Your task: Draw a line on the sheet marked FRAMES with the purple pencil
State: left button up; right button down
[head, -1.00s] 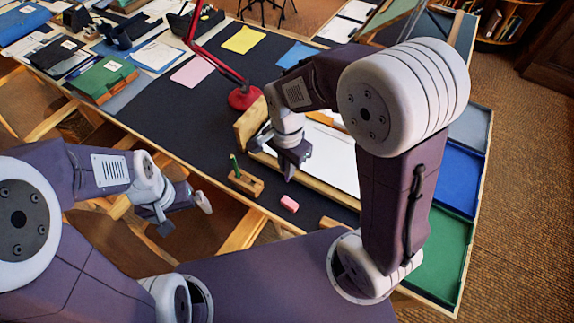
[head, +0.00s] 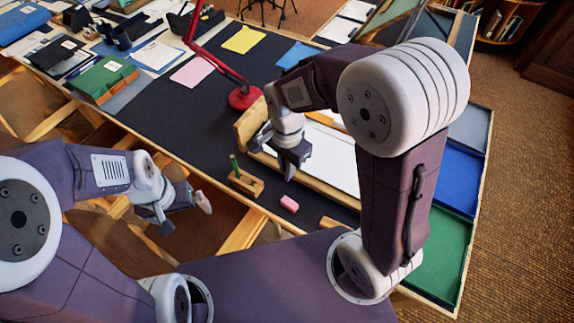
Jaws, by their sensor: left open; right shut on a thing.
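A white sheet (head: 325,158) lies on the wood-edged drafting board (head: 312,187), partly behind my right arm; no marking on it is readable from here. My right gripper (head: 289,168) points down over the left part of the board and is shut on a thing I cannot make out. I cannot tell whether it touches the sheet. No purple pencil shows clearly. A wooden pencil block (head: 246,184) with one upright green pencil (head: 234,164) stands just left of the board. My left gripper (head: 184,213) is open and empty, off the table's front edge.
A pink eraser (head: 289,203) lies in front of the board. A red lamp (head: 243,97) stands behind the pencil block. Pink (head: 193,72), yellow (head: 244,39) and blue (head: 297,55) papers lie further back. Coloured trays (head: 455,180) line the right side.

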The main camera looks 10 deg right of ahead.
jog(key=shift+w+a+n, duration=0.1)
jog(key=shift+w+n, duration=0.15)
jog(key=shift+n, duration=0.65)
jog(key=w+r+n+p, duration=0.2)
jog(key=w+r+n, duration=0.2)
jog(key=w, duration=0.6)
jog(key=w+d+n+p, duration=0.1)
jog(key=w+d+p, duration=0.3)
jog(key=w+d, duration=0.5)
jog(key=w+d+f+m+p, duration=0.15)
jog(key=d+p, duration=0.35)
jog(key=d, duration=0.8)
jog(key=s+d+f+m, duration=0.1)
jog(key=s+d+f, duration=0.1)
jog(key=d, duration=0.1)
jog(key=s+d+f+m, duration=0.1)
jog(key=s+d+f, duration=0.1)
jog(key=d+f, duration=0.1)
jog(key=s+d+f+m+t+h, duration=0.1)
jog(key=s+d+f, duration=0.1)
jog(key=d, duration=0.3)
jog(key=shift+d+f, duration=0.2)
jog(key=shift+f, duration=0.4)
jog(key=w+a+b, duration=0.1)
jog(key=w+a, duration=0.3)
jog(key=w+a+b, duration=0.1)
jog(key=w+a, duration=0.3)
jog(key=shift+w+a+r+b, duration=0.1)
jog(key=shift+w+a+b, duration=0.15)
jog(key=shift+b, duration=0.15)
